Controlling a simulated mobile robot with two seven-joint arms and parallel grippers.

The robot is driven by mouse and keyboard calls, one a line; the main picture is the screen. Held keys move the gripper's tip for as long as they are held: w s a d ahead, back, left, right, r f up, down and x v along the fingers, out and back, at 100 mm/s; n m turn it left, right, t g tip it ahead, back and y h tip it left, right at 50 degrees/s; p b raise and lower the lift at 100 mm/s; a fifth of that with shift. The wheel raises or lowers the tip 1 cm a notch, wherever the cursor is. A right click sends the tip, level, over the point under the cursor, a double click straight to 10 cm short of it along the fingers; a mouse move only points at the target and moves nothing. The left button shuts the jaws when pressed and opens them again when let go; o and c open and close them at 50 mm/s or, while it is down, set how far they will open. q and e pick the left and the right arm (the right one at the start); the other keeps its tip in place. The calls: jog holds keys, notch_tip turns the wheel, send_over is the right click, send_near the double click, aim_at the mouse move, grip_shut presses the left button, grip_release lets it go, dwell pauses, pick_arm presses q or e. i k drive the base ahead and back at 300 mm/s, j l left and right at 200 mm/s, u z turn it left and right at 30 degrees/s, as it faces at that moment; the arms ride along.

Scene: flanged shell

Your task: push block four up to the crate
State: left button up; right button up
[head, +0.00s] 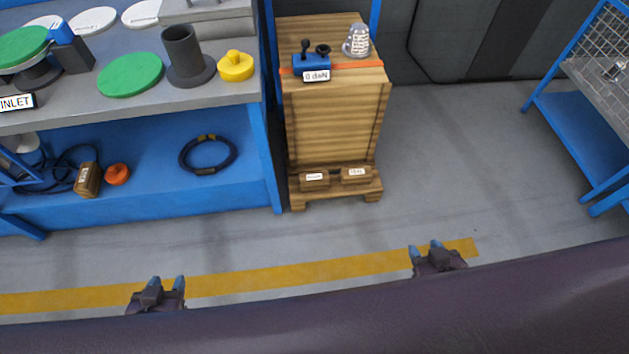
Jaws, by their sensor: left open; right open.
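A tall wooden crate (335,125) stands on the floor at top centre, right of the blue bench. Two small brown blocks with white labels, a left one (314,184) and a right one (355,179), sit low at its front foot. Another brown labelled block (88,180) lies on the bench's lower shelf. The labels are too small to read, so I cannot tell which is block four. My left gripper (167,283) is open and empty at lower left. My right gripper (424,247) is open and empty at lower right. Both are apart from the blocks and crate.
The bench top (225,100) holds a dark flanged cylinder (183,52), a yellow knob (236,66) and green discs. A blue device (312,66) and a pale ribbed cone (356,42) stand on the crate. A blue rack (590,130) is at right. Open floor (455,160) lies between.

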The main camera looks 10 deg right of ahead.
aim_at(320, 180)
jog(key=l+u, duration=0.15)
jog(key=u, duration=0.35)
jog(key=l+u, duration=0.2)
jog(key=u, duration=0.25)
jog(key=l+u, duration=0.25)
jog(key=l, duration=0.15)
jog(key=k+l+u, duration=0.15)
jog(key=l+u, duration=0.15)
jog(key=k+l, duration=0.1)
jog(key=l, duration=0.25)
jog(key=k+l+u, duration=0.1)
jog(key=l, duration=0.3)
jog(key=k+l, duration=0.1)
jog(key=l, duration=0.25)
jog(key=k+l, duration=0.15)
jog(key=l, duration=0.2)
jog(key=i, duration=1)
jog(key=j+u, duration=0.05)
